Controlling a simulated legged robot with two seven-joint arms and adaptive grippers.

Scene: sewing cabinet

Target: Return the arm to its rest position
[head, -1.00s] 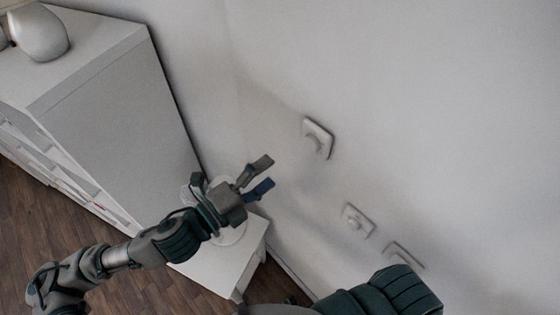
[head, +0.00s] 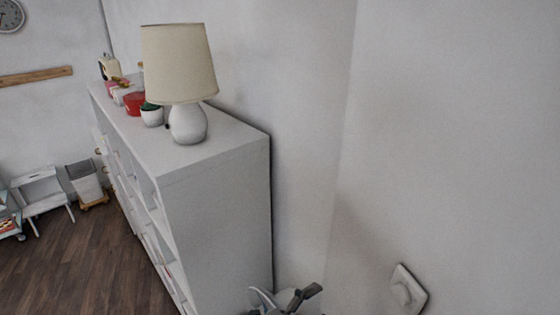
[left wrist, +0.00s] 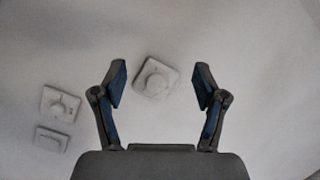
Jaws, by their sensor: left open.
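My left gripper (left wrist: 160,85) is open and empty in the left wrist view, its two blue-padded fingers spread wide and facing the white wall. A square wall switch with a round knob (left wrist: 155,78) shows between the fingers, but I cannot tell how far off it is. In the head view only a small part of my left gripper (head: 303,297) shows at the bottom edge, beside the white cabinet (head: 222,225). My right gripper is in neither view.
The same kind of wall switch (head: 408,290) is at the lower right of the head view. A lamp (head: 180,65) and several small items stand on the cabinet. A white stool (head: 42,192) and a bin (head: 86,180) stand far left. The wooden floor (head: 85,265) is clear.

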